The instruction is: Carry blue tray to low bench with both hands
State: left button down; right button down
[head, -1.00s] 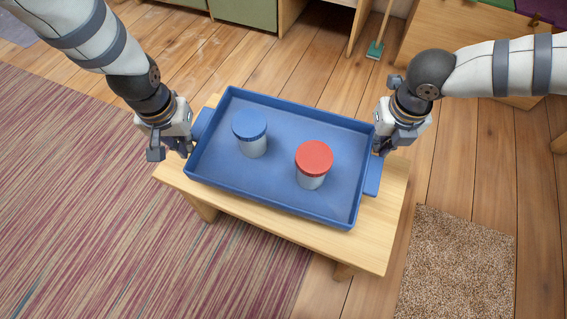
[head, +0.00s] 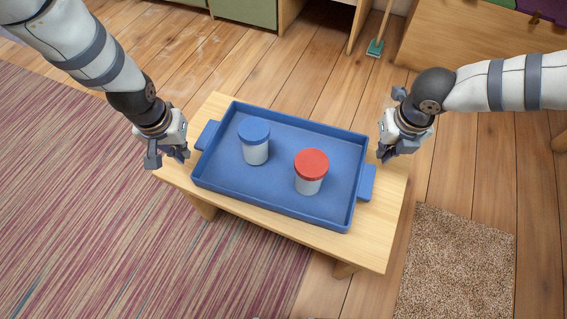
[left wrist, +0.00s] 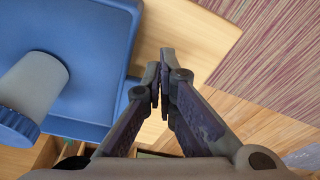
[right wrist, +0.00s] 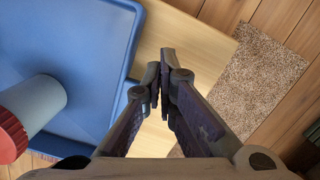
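The blue tray (head: 290,190) lies on the low wooden bench (head: 378,232). A blue-lidded cup (head: 255,146) and a red-lidded cup (head: 310,175) stand upright in it. My left gripper (head: 180,155) is just outside the tray's left handle (head: 207,135), apart from it. My right gripper (head: 384,154) is above and outside the right handle (head: 367,182), also apart. In the left wrist view, the fingers (left wrist: 161,82) are together with nothing between them, beside the tray. The right wrist view shows the fingers (right wrist: 161,82) likewise together and empty.
A striped rug (head: 90,210) lies at the left and a brown mat (head: 455,265) at the right front. Cabinets (head: 245,12) and a broom (head: 376,46) stand at the back. Bare floor surrounds the bench at the back and right.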

pick_arm(q)
jog(key=c, duration=1.9)
grip_release()
jog(key=shift+a, duration=0.7)
pick_arm(e)
jog(key=shift+d, duration=0.7)
jog(key=c, duration=1.9)
grip_release()
jog(key=shift+r, duration=0.15)
pick_arm(q)
jog(key=r, duration=0.4)
jog(key=s+r, duration=0.1)
jog(key=r, duration=0.6)
jog(key=shift+s+r, duration=0.4)
pick_arm(e)
notch_tip(320, 180, up, 12)
jog(key=s, duration=0.1)
jog(key=shift+s+f, duration=0.25)
jog(key=shift+s, duration=0.1)
pick_arm(q)
jog(key=shift+s, duration=0.1)
pick_arm(e)
jog(key=shift+s, duration=0.1)
